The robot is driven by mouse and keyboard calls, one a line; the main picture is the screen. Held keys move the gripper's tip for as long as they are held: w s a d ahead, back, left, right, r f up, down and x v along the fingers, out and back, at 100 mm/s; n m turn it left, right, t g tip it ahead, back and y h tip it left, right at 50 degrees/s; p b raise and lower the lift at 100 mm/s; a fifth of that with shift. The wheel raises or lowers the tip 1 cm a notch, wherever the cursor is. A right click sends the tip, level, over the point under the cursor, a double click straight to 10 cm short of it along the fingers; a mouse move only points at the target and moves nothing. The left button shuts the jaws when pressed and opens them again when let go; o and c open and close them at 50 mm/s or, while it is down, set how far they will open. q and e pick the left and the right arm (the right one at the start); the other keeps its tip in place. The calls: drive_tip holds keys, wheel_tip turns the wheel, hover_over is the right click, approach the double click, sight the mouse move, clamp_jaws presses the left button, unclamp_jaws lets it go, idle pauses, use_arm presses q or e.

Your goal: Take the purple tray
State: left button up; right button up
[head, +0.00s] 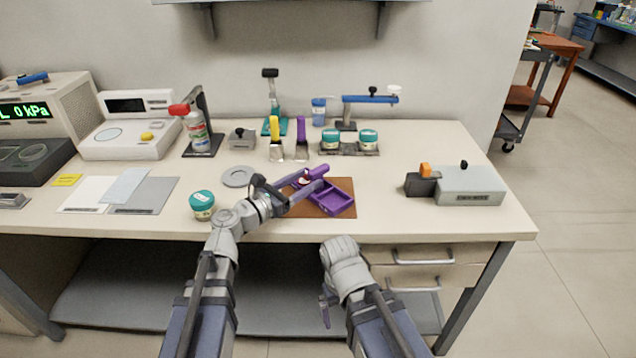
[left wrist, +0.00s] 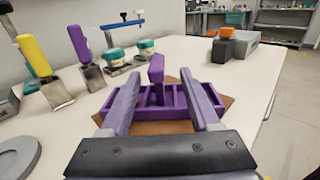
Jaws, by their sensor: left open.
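The purple tray (head: 341,203) lies on a brown mat (head: 346,184) near the front of the table. In the left wrist view the tray (left wrist: 172,113) is divided into compartments, and a purple upright grip (left wrist: 157,70) stands at its middle. My left gripper (head: 312,179) reaches over the tray's left part. In the left wrist view its two fingers (left wrist: 160,82) are apart, one on each side of the upright grip, with nothing clamped. The fingers hide parts of the tray. My right gripper (head: 326,305) hangs low in front of the table edge, and its jaws are too small to read.
A teal-lidded jar (head: 202,204) and a grey disc (head: 238,176) are left of the tray. A grey device (head: 470,186) is at right, with clear table between.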

sight(326, 165)
use_arm(q)
drive_tip(key=shift+x, duration=4.05)
drive_tip(key=shift+a, duration=0.1)
drive_tip(key=shift+c, duration=0.3)
clamp_jaws()
